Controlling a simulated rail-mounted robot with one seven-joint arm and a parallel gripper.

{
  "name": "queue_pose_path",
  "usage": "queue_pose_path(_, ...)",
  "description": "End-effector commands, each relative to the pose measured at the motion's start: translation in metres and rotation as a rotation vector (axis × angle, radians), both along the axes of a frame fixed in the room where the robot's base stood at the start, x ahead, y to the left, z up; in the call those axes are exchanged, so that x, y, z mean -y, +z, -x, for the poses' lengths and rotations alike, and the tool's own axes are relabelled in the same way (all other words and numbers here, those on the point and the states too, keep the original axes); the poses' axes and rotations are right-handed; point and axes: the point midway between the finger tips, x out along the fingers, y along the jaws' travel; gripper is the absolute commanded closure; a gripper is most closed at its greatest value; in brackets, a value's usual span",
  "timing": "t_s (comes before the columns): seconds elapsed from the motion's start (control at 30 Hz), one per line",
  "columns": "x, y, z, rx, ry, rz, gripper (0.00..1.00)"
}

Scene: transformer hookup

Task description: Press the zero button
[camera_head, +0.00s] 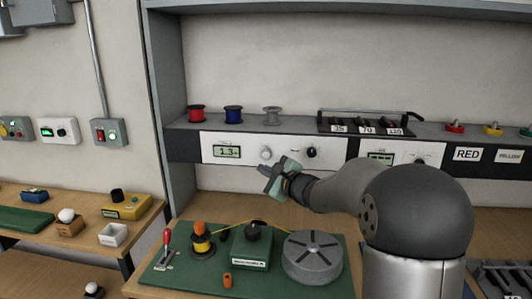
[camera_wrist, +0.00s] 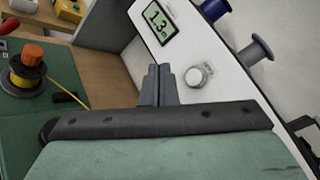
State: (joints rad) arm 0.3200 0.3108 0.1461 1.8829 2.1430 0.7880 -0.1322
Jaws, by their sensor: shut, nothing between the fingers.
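A white panel (camera_head: 220,140) under the shelf carries a display (camera_head: 228,151) reading about 1.3, a pale round button or knob (camera_head: 266,153) and a dark knob (camera_head: 311,152). I cannot read which control is labelled zero. In the wrist view the display (camera_wrist: 160,22) and the pale round control (camera_wrist: 199,76) show clearly. My gripper (camera_head: 264,171) is shut and empty, in front of the panel, a little below the pale control. In the wrist view its closed fingertips (camera_wrist: 157,72) point toward the panel, left of the pale control, with no visible contact.
Below on a green mat (camera_head: 190,274) stand a spool of yellow wire (camera_head: 201,243), a green box with a black knob (camera_head: 252,248) and a grey drum (camera_head: 312,258). Red, blue and grey spools (camera_head: 272,116) stand on the shelf above the panel.

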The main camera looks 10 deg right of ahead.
Motion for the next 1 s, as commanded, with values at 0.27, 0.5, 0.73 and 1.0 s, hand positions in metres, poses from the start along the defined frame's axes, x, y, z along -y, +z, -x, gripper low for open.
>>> queue_pose_path(0.27, 0.013, 0.002, -0.038, -0.001, 0.001, -0.001, 1.0)
queue_pose_path(0.5, 0.02, 0.0, -0.057, 0.0, 0.0, 0.0, 1.0)
queue_pose_path(0.73, 0.021, 0.0, -0.06, -0.001, 0.0, 0.001, 1.0)
queue_pose_path(1.0, 0.021, 0.0, -0.06, -0.001, 0.001, 0.0, 1.0)
